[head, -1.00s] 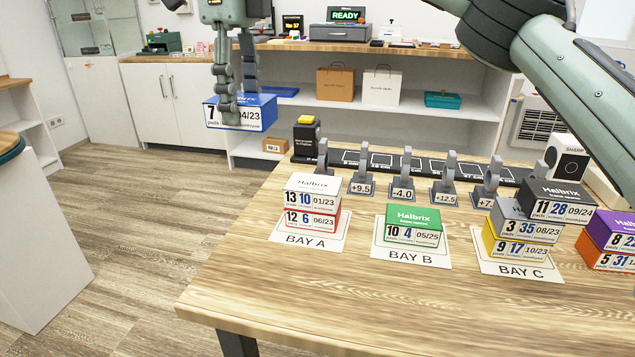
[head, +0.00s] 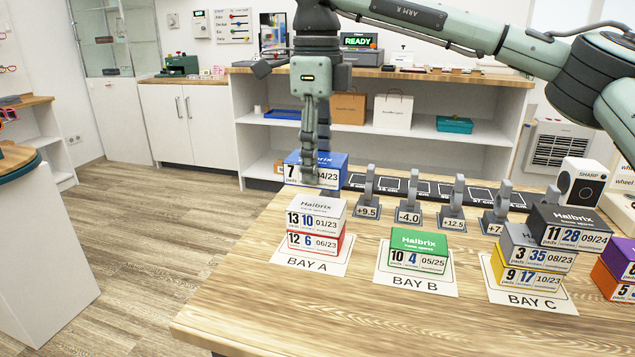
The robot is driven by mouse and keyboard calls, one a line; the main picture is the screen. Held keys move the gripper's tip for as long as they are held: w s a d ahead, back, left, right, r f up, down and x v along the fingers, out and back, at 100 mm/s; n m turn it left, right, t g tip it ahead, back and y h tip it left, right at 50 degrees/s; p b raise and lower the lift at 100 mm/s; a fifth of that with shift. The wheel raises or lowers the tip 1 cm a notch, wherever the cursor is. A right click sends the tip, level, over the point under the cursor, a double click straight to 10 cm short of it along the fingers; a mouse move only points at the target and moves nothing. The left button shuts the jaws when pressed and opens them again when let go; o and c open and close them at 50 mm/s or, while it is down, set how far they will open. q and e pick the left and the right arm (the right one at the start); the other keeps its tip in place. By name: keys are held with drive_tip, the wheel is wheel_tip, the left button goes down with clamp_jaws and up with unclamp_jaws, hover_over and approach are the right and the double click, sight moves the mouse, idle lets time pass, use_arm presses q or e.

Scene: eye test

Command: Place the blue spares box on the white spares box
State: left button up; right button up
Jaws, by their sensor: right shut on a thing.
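The blue spares box (head: 336,172) is in my right gripper (head: 311,178), whose fingers are shut on it. It shows just behind and above the Bay A stack, apart from it. The fingers cover part of its label. The white spares box (head: 317,210) lies on a red box (head: 330,243) on the Bay A card (head: 305,264), and its top is bare. My left gripper is not in view.
A green box (head: 418,243) stands on the Bay B card. Bay C has a black box (head: 570,218) on a grey box on a yellow one. A purple box (head: 619,257) is at the right edge. Grey ring stands (head: 369,190) line the back. The table front is clear.

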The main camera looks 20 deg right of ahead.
wheel_tip(320, 180, down, 4)
drive_tip(key=shift+r, duration=0.1)
idle(0.4)
drive_tip(key=shift+f, duration=0.25)
drive_tip(key=o, duration=1.2)
drive_tip(key=shift+o, duration=0.2)
drive_tip(key=shift+r, duration=0.1)
